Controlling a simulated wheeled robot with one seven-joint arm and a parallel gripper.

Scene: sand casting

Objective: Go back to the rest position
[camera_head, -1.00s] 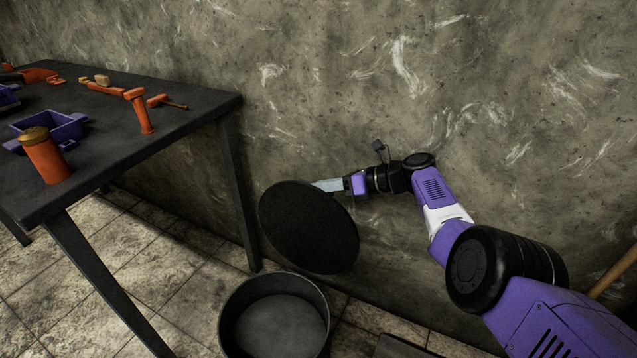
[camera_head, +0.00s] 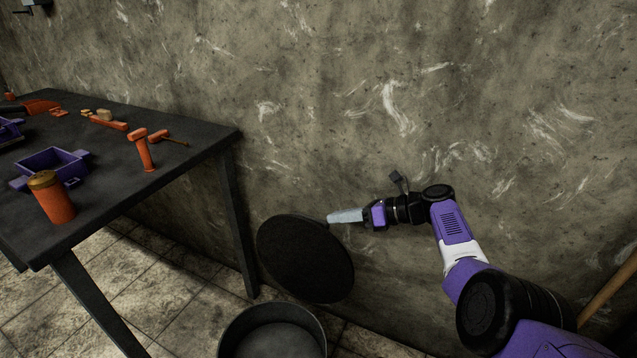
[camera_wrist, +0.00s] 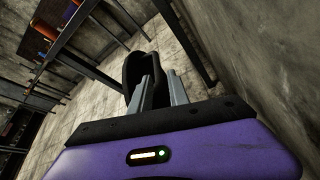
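My gripper (camera_head: 332,218) is at the end of my arm, stretched out low along the wall.
A dark table (camera_head: 110,185) stands at the left with orange tools, an orange cylinder (camera_head: 52,197) and a purple box (camera_head: 50,165). A round black bucket (camera_head: 240,325) stands on the tiled floor below the lid. The rough wall (camera_head: 450,110) runs close behind my arm.

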